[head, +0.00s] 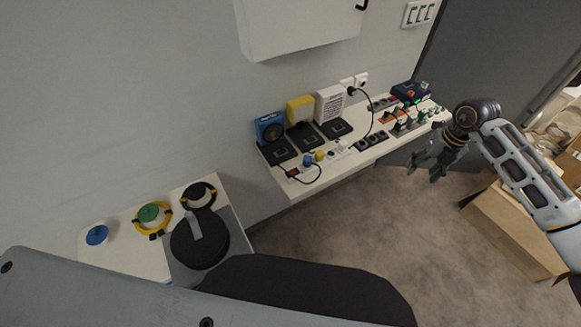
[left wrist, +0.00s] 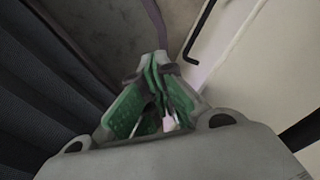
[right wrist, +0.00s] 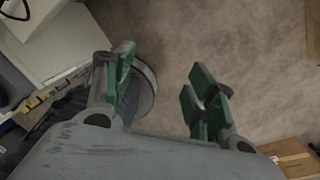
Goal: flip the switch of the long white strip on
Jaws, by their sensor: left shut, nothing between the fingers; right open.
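A white strip (head: 328,157) lies along the front edge of the wall shelf in the head view. A red switch (head: 293,173) is at its left end, and blue and yellow plugs sit in it. The switch's position is too small to tell. My right gripper (head: 424,167) is open and empty, in front of the shelf's right part and apart from the strip. It also shows open over the floor in the right wrist view (right wrist: 160,75). My left gripper (left wrist: 155,62) is shut with nothing in it in the left wrist view; the strip is not clear there.
The shelf (head: 330,178) also holds blue, yellow and white devices, a dark socket strip (head: 371,141) and a cluster of plugs at right. A black cable loops over it. Cartons (head: 510,232) stand at right. A table with cable reels (head: 199,238) is at lower left.

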